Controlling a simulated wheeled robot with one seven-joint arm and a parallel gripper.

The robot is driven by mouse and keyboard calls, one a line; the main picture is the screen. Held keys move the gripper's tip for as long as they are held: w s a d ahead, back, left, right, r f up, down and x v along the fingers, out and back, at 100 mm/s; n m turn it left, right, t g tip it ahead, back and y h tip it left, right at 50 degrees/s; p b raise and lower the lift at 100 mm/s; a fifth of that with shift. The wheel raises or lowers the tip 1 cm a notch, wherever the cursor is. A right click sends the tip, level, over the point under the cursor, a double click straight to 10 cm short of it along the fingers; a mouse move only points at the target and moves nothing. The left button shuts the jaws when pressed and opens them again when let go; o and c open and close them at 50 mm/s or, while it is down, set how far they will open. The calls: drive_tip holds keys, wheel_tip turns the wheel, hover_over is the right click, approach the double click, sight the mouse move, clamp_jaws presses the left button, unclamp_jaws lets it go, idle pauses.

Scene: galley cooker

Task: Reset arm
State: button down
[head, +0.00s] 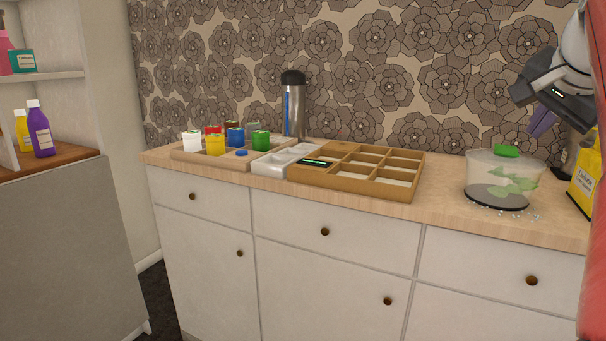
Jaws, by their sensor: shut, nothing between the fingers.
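My gripper (541,122) is at the right of the head view, raised above the counter and tilted downward. Its fingers are shut with nothing between them. It is above and to the right of a clear bowl (480,170) with green leafy pieces and a dark base, and apart from it. My arm comes in from the upper right edge.
The wooden counter (450,221) holds a divided wooden tray (352,186), a tray of coloured jars (183,154), a steel flask (294,112) and a yellow package (586,180) near my gripper. Drawers below are shut. Shelves with bottles (40,128) stand left. Floor shows little.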

drive_tip(key=s+a+f+n+g+y, duration=0.1)
drive_tip(key=s+a+f+n, duration=0.3)
drive_tip(key=a+f, duration=0.4)
drive_tip(key=s+a+f+n+g+y, duration=0.1)
drive_tip(key=s+a+f+n, duration=0.4)
drive_tip(key=f, duration=1)
drive_tip(key=s+a+f+n+y, duration=0.1)
drive_tip(key=s+a+f+n, duration=0.3)
drive_tip(key=a+f, duration=0.7)
drive_tip(key=shift+s+a+f+n+g+y, duration=0.15)
drive_tip(key=shift+a+f+n+g+y, duration=0.1)
drive_tip(key=shift+f+n+g+y, duration=0.15)
